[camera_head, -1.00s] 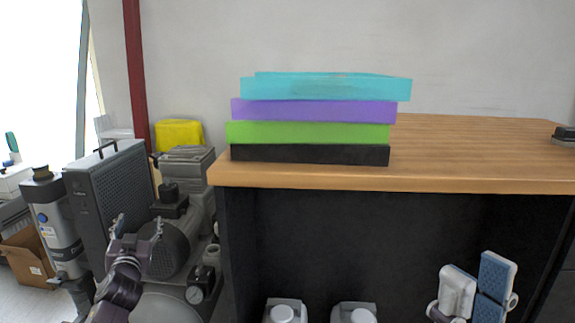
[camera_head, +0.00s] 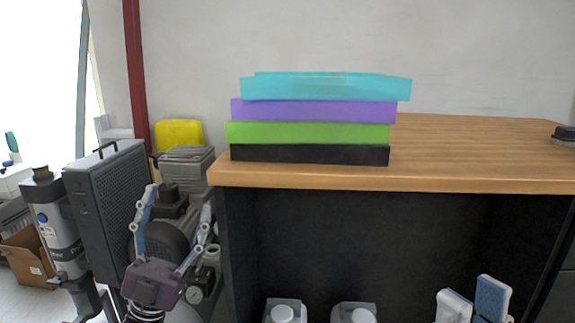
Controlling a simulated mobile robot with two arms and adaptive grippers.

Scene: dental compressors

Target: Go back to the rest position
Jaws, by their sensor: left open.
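My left gripper (camera_head: 178,202) is at the lower left, in front of the grey compressor equipment. Its two blue-grey fingers point up and stand wide apart, with nothing between them. The dark purple wrist is below them. My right gripper (camera_head: 474,292) shows only in part at the bottom right, in front of the dark underside of the table. Its white and blue finger pads stand close together with a small gap, and the rest is cut off by the lower edge. I see nothing held in it, but how far it is open is unclear.
A wooden-topped table (camera_head: 480,160) fills the right side. A stack of flat boxes in turquoise (camera_head: 325,88), purple (camera_head: 313,111), green (camera_head: 307,133) and black (camera_head: 309,154) stands at its left end. The right tabletop is mostly clear.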

